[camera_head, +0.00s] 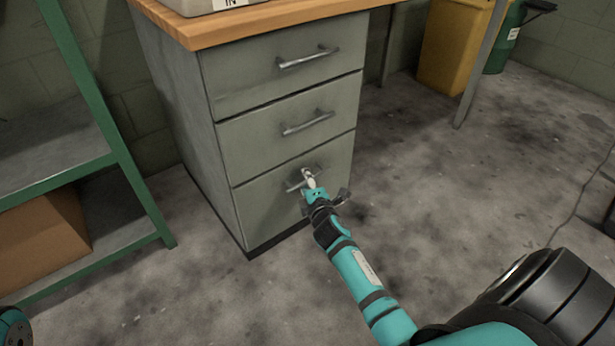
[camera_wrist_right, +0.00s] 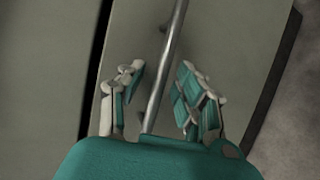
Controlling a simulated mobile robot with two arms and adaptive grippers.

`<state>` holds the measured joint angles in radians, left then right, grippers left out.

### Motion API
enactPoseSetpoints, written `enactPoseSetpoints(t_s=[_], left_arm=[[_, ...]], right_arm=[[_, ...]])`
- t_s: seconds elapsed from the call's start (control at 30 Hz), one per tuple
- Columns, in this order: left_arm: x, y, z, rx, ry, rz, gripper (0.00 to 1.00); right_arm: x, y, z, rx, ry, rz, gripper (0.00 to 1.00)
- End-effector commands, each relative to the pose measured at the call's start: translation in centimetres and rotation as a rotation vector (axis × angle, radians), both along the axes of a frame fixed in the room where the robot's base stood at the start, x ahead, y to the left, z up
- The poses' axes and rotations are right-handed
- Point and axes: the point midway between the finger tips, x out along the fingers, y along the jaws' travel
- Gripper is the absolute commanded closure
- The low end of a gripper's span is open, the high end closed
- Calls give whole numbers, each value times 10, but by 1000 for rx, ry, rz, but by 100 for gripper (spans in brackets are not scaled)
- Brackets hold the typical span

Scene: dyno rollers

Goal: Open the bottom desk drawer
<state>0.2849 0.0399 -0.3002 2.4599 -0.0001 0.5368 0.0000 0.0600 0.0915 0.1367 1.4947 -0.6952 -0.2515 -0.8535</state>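The grey desk has three drawers stacked under a wooden top. The bottom drawer (camera_head: 258,205) looks shut, its front level with the drawers above. Its metal bar handle (camera_head: 292,187) is partly hidden by my right gripper (camera_head: 309,180), which is at the handle. In the right wrist view the handle (camera_wrist_right: 166,75) runs between the two fingers of my right gripper (camera_wrist_right: 160,95). The fingers are apart, with a gap on each side of the bar. My left gripper is not in view.
The middle drawer (camera_head: 265,140) and top drawer (camera_head: 250,75) look shut. A green shelf (camera_head: 135,185) holding a cardboard box (camera_head: 45,240) stands at left. A yellow bin (camera_head: 455,50) is at the back right. The floor (camera_head: 430,190) right of the desk is clear.

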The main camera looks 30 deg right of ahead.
Motion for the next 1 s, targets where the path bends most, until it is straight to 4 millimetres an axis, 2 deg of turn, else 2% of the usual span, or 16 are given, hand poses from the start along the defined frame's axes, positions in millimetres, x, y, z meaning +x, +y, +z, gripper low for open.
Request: enactPoseSetpoints(t_s=[0.2,0.47,0.5,1.0], left_arm=[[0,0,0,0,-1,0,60],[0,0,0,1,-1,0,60],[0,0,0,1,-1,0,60],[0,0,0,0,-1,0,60]], right_arm=[[0,0,0,0,0,0,66],[0,0,0,1,0,0,98],[0,0,0,1,0,0,100],[1,0,0,-1,-1,0,100]])
